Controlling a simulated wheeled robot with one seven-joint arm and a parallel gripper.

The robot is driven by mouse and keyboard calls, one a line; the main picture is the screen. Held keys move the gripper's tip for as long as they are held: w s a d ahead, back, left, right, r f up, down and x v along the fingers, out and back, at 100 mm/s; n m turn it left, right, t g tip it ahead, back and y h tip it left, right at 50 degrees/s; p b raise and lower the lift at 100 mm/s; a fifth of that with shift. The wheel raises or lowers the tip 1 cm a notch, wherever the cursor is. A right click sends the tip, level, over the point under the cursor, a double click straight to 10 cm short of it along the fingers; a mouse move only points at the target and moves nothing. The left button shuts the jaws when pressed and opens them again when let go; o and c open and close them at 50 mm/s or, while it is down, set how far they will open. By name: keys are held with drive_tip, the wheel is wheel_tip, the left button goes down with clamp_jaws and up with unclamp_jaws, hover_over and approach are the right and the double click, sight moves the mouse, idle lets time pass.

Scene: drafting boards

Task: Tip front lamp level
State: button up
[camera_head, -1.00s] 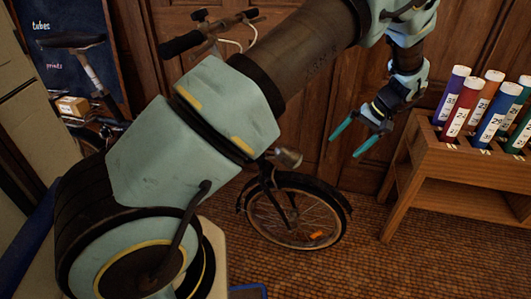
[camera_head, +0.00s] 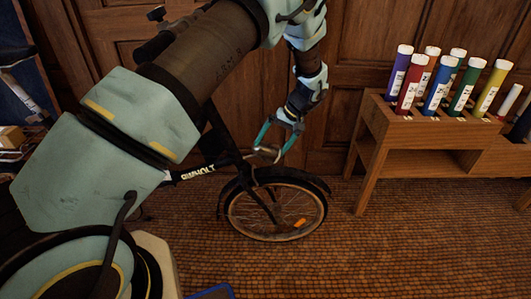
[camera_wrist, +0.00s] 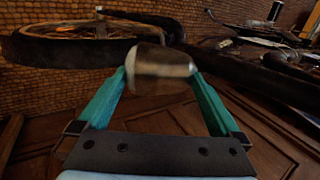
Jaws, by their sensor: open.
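The front lamp (camera_head: 267,154) is a small metallic housing on the bicycle (camera_head: 275,203), above the front wheel. It also shows in the wrist view as a blunt silvery-brown cylinder (camera_wrist: 160,64), slightly blurred. My gripper (camera_head: 271,150) has its teal fingers spread, one on each side of the lamp. In the wrist view my gripper (camera_wrist: 160,78) has the lamp between its fingertips, with the left tip very near its pale end. I cannot tell whether either finger touches it, nor the lamp's exact tilt.
A wooden rack (camera_head: 382,122) with several coloured tubes stands at the right. Wood panelling (camera_head: 330,45) is close behind the bicycle. The tiled floor (camera_head: 390,250) in front of the rack is clear. A blue-edged item (camera_head: 217,292) lies at the bottom edge.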

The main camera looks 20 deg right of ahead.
sight(267, 152)
drive_tip(key=shift+x, duration=1.95)
drive_tip(key=shift+c, duration=0.2)
